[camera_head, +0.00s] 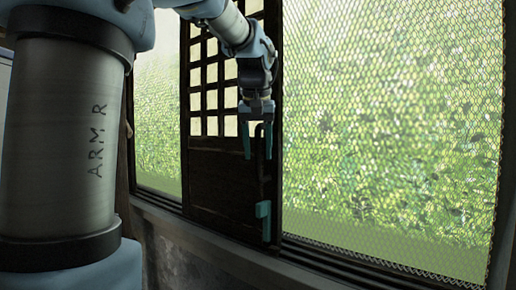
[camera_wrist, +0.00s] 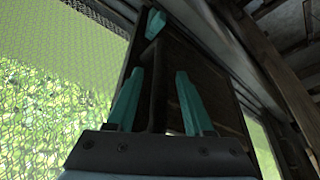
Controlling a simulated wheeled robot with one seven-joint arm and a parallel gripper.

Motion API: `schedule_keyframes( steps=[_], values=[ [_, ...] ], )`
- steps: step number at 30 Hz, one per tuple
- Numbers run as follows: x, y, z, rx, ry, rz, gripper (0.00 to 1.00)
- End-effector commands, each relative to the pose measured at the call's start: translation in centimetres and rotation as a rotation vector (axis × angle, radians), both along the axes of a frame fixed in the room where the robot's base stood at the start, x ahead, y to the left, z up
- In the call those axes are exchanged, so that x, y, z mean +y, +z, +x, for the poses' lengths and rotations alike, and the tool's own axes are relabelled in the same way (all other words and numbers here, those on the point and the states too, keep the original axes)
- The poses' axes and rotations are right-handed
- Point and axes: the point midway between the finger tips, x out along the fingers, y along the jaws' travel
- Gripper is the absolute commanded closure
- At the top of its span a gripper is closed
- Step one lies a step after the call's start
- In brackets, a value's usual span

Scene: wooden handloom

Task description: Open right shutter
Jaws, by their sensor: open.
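The shutter (camera_head: 225,172) is a dark wooden sliding panel with a lattice top and solid lower part. It stands in the window left of a wide mesh-covered opening.
Wire mesh (camera_head: 395,130) covers the opening right of the shutter, with greenery behind. Another bright opening (camera_head: 157,110) lies to the left. A dark sill with rails (camera_head: 350,262) runs along the bottom. My arm covers the left of the head view.

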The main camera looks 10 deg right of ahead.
Motion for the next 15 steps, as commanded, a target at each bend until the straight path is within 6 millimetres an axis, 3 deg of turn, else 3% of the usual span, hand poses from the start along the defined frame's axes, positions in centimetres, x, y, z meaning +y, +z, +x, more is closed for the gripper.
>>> schedule_keyframes(
  steps=[6, 15],
  values=[
    [0.01, -0.03, 0.0, 0.0, 0.0, 0.0, 0.48],
    [0.0, 0.0, -0.01, 0.0, 0.0, 0.0, 0.82]
  ],
)
